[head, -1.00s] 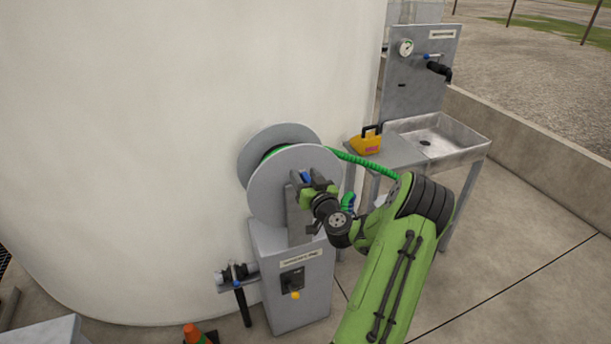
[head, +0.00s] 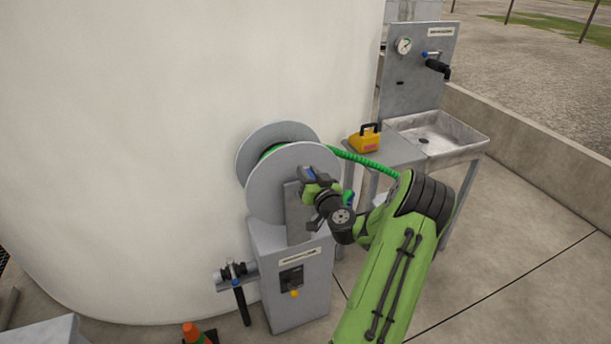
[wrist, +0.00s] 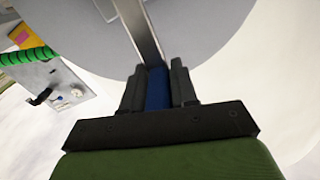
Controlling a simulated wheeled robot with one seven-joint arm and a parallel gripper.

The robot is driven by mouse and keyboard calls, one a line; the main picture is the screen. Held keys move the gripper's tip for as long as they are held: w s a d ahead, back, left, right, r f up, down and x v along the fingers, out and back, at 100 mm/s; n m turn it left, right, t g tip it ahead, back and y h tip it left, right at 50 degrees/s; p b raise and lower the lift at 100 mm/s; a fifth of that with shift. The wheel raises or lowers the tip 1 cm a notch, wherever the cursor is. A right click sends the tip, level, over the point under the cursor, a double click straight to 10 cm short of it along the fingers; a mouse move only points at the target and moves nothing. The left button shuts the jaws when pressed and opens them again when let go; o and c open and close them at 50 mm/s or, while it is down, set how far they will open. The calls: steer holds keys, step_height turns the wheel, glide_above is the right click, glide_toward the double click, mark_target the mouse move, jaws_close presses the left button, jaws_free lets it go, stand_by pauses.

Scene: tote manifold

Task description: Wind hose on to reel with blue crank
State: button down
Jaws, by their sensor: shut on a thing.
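The grey hose reel (head: 270,195) stands on a grey cabinet against the big white tank. The green hose (head: 365,161) runs from the reel to the right and passes behind my arm. My gripper (head: 309,175) is at the front face of the reel, shut on the blue crank handle (head: 308,172). In the wrist view the blue crank handle (wrist: 157,90) sits between the two dark fingers of my gripper (wrist: 158,88), at the end of a grey crank arm (wrist: 140,32). The reel disc (wrist: 205,35) fills the area behind it. Little hose shows between the discs.
A steel sink (head: 440,130) and side table with a yellow case (head: 365,138) stand to the right. The cabinet (head: 292,275) has a black switch panel; a pipe valve (head: 236,272) is at its left. An orange cone (head: 192,334) stands at the bottom. Concrete floor at right is clear.

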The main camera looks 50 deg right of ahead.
steer(key=shift+s+d+f+m, duration=0.2)
steer(key=shift+s+d+m, duration=0.1)
steer(key=shift+d+m, duration=0.35)
steer(key=s+d+f+m+b, duration=0.2)
steer(key=s+d+f+m, duration=0.2)
steer(key=d+f+m, duration=0.65)
steer(key=w+a+f+m, duration=0.2)
steer(key=a+f+m, duration=0.5)
steer(key=m, duration=0.9)
steer(key=shift+a+f+m+b, duration=0.15)
steer(key=shift+f+m+b, duration=0.2)
steer(key=shift+f, duration=0.2)
